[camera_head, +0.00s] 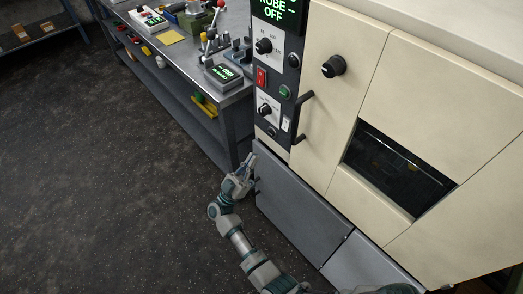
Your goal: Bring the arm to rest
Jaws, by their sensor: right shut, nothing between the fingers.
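My right arm reaches up from the bottom of the head view, in front of the grey lower panels of the cream machine (319,112). My left gripper is not in the view.
The machine has a control panel with knobs (264,46), a dark handle (304,112) and a dark window (395,168). A metal workbench (185,50) with several tools and devices stands to its left. The dark floor (90,180) at left is clear.

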